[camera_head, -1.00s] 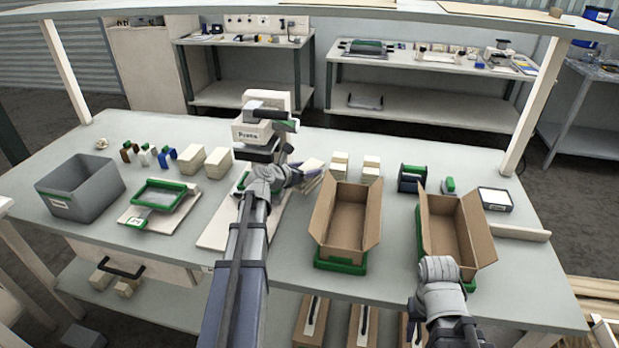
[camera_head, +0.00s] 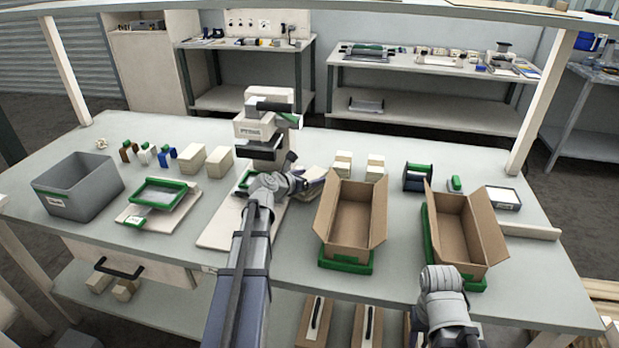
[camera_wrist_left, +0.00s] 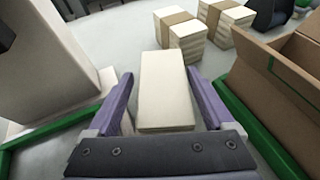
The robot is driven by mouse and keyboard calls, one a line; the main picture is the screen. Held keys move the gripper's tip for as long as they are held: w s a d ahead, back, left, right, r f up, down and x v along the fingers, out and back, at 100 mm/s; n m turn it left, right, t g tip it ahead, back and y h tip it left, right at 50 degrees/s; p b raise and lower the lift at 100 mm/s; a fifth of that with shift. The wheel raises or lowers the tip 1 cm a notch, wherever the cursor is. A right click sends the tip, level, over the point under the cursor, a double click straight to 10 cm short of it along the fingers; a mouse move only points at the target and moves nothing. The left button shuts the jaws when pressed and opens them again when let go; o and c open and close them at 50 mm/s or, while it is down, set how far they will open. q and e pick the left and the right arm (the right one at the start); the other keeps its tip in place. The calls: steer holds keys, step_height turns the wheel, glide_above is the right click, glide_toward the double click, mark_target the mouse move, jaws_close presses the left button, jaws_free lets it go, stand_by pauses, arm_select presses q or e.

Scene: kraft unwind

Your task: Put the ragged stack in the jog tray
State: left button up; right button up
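The ragged stack, a pale cream block of sheets (camera_wrist_left: 165,90), lies between the fingers of my left gripper (camera_wrist_left: 162,100) in the left wrist view. The purple fingers are open on either side, with a gap visible to the stack. In the head view, my left gripper (camera_head: 314,178) is right of the press and mostly hides the stack. A green-framed tray (camera_head: 160,190) on a pale board, which looks like the jog tray, stands on the table's left. My right wrist shows at the lower right by a carton, but its fingers are hidden.
The press (camera_head: 265,130) stands just left of my left gripper. Two open cartons (camera_head: 350,215) (camera_head: 460,225) stand in green frames on the right. Banded stacks (camera_head: 343,163) lie behind. A grey bin (camera_head: 78,185) is at far left. The front left tabletop is clear.

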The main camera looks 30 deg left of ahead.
arm_select(q)
steer(key=shift+o, duration=0.8)
steer(key=shift+r, duration=0.25)
steer(key=p+v, duration=0.5)
steer(key=v, duration=0.7)
steer(key=shift+f, duration=0.15)
steer(key=x, duration=0.1)
steer(key=b+x, duration=0.2)
steer(key=x, duration=0.1)
steer(key=shift+a+f, duration=0.25)
steer(key=shift+a, duration=0.1)
steer(key=shift+w, duration=0.25)
steer(key=shift+d+b+x, duration=0.15)
steer(key=shift+b+x, duration=0.65)
steer(key=shift+x, duration=1.1)
steer(key=shift+d+b+x, duration=0.15)
steer(key=shift+b+x, duration=0.6)
steer(key=shift+x, duration=1.15)
steer(key=shift+d, duration=0.1)
